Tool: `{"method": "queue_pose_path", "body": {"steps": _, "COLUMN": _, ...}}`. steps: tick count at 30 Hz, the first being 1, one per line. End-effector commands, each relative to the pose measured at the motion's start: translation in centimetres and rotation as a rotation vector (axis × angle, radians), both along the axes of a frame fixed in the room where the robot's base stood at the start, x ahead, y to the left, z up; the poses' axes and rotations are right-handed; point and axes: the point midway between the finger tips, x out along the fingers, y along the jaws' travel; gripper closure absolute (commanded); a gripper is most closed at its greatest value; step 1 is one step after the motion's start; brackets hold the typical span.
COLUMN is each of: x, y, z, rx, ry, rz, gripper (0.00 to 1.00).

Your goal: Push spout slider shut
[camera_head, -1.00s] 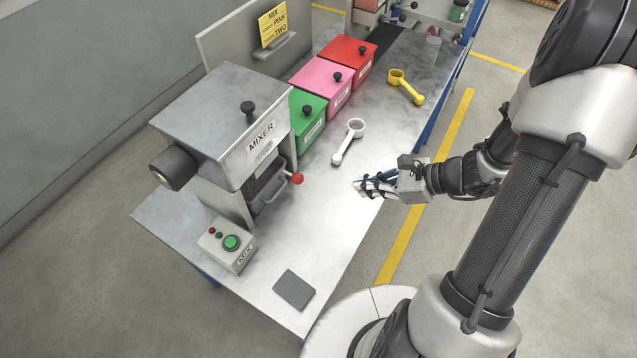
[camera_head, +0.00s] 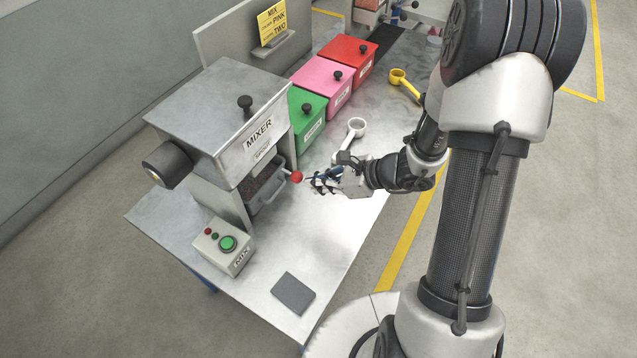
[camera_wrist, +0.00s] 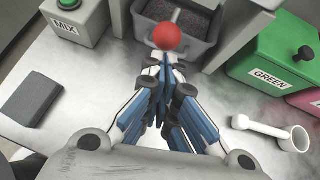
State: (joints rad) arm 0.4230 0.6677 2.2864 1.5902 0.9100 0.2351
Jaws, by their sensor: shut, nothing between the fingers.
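The spout slider shows as a red ball knob (camera_head: 296,177) on the right side of the mixer (camera_head: 225,120), just below its hopper. In the wrist view the red knob (camera_wrist: 167,37) is straight ahead of my fingertips. My gripper (camera_head: 312,182) is shut and empty, with its fingertips close to the right of the knob. I cannot tell whether they touch it. My gripper also shows in the wrist view (camera_wrist: 164,66), fingers together and pointing at the knob. A grey tray (camera_wrist: 190,22) with dark granules sits under the mixer. The slider's rod is mostly hidden.
A white scoop (camera_head: 355,130) lies behind my gripper and a yellow scoop (camera_head: 404,83) farther back. Green (camera_head: 307,120), pink (camera_head: 325,84) and red (camera_head: 350,58) lidded bins line the back. A button box (camera_head: 224,246) and dark pad (camera_head: 293,293) lie in front. The table between is clear.

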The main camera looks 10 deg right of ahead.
Motion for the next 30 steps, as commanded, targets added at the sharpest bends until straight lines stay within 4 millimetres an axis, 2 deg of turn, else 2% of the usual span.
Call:
{"method": "queue_pose_path", "body": {"steps": 10, "x": 0.2, "y": 0.2, "z": 0.0, "rx": -0.001, "ry": -0.001, "rz": 0.002, "gripper": 1.00}}
{"method": "queue_pose_path", "body": {"steps": 16, "x": 2.7, "y": 2.9, "z": -0.1, "rx": -0.001, "ry": -0.003, "rz": 0.007, "gripper": 1.00}}
{"method": "queue_pose_path", "body": {"steps": 20, "x": 3.8, "y": 3.9, "z": -0.1, "rx": -0.001, "ry": -0.001, "rz": 0.003, "gripper": 1.00}}
{"method": "queue_pose_path", "body": {"steps": 30, "x": 4.0, "y": 4.0, "z": 0.1, "rx": 0.002, "ry": -0.001, "rz": 0.000, "gripper": 1.00}}
